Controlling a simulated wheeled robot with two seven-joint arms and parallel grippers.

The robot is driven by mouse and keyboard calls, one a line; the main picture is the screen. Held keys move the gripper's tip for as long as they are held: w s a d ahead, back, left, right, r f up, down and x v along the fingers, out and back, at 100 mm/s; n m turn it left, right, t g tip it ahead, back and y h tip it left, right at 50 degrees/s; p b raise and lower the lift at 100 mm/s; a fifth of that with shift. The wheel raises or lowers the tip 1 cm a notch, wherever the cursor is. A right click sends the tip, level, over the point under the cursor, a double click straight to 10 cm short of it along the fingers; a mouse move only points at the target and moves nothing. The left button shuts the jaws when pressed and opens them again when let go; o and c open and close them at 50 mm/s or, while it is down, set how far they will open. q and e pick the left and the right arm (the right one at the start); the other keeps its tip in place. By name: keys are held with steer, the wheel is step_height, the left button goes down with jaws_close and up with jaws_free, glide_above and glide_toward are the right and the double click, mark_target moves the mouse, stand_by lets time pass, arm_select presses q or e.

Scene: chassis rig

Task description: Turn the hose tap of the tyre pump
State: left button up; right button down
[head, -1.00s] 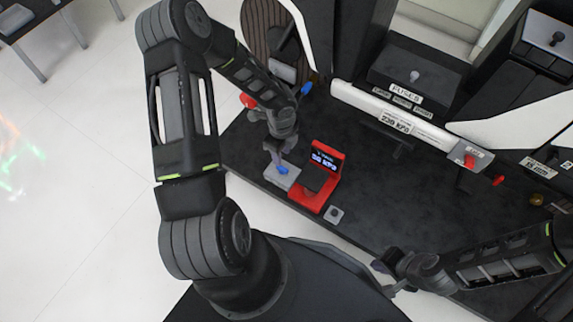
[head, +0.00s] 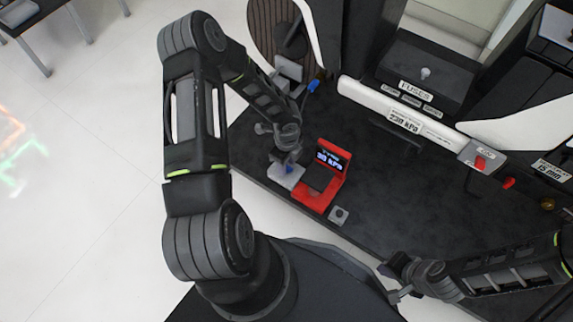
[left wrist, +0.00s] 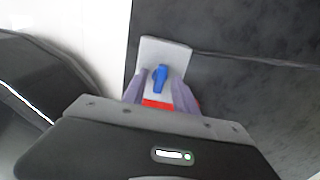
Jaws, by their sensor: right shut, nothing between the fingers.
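The tyre pump (head: 326,184) is a red unit with a lit kPa display, standing near the front edge of the dark bench. A light grey block (head: 281,179) beside it on the left carries the blue hose tap (head: 289,169), which also shows in the left wrist view (left wrist: 159,79). My left gripper (head: 287,162) is directly above the tap. In the left wrist view its two fingers (left wrist: 161,80) are apart, one on each side of the tap; I cannot tell whether they touch it. My right gripper (head: 393,284) is shut and empty at the bench's front edge, away from the pump.
A small grey piece (head: 339,215) lies right of the pump. A white bar (head: 402,113) with a 230 kPa label runs behind, below the fuses box (head: 428,72). A grey box with a red switch (head: 481,162) is at the right. The bench middle is clear.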

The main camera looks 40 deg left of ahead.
arm_select(q)
jaws_close()
stand_by(0.4)
